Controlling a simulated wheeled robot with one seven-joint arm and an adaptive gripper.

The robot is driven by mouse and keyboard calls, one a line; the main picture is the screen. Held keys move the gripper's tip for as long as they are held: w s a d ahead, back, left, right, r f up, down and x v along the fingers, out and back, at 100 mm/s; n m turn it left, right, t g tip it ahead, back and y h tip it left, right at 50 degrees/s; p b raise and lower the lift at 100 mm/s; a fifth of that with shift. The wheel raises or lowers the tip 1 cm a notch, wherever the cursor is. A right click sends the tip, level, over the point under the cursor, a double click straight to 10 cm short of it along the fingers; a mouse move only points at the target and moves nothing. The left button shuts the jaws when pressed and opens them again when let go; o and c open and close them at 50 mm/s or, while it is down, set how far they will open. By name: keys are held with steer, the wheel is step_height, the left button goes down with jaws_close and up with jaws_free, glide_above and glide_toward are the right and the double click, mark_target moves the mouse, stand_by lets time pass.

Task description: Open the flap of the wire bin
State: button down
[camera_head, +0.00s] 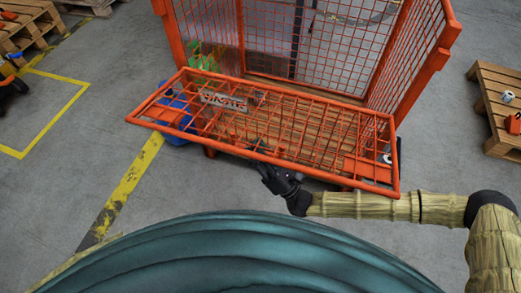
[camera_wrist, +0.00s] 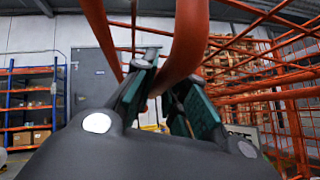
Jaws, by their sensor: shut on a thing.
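The orange wire bin (camera_head: 240,35) stands at the top centre of the head view, with mesh walls and a wooden floor. Its flap (camera_head: 342,124), a mesh panel with a tubular frame and a small sign (camera_head: 223,101), is tilted outward and down towards me, lying nearly flat in front of the bin. My gripper (camera_head: 266,168) is at the flap's near edge. In the wrist view my gripper (camera_wrist: 165,95) has its two green-padded fingers shut around an orange tube (camera_wrist: 188,40) of the flap. The exact contact is partly hidden by the fingers.
A blue object (camera_head: 176,128) stands on the floor beneath the flap's left end. Wooden pallets stand at the right (camera_head: 497,105) and upper left (camera_head: 28,25). Yellow floor markings (camera_head: 122,195) run at the left. Grey floor is clear left of the bin.

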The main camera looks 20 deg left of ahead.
steer(key=shift+r, duration=0.15)
steer(key=c, duration=1.5)
jaws_free()
steer(key=shift+o, duration=0.2)
steer(key=v, duration=1.2)
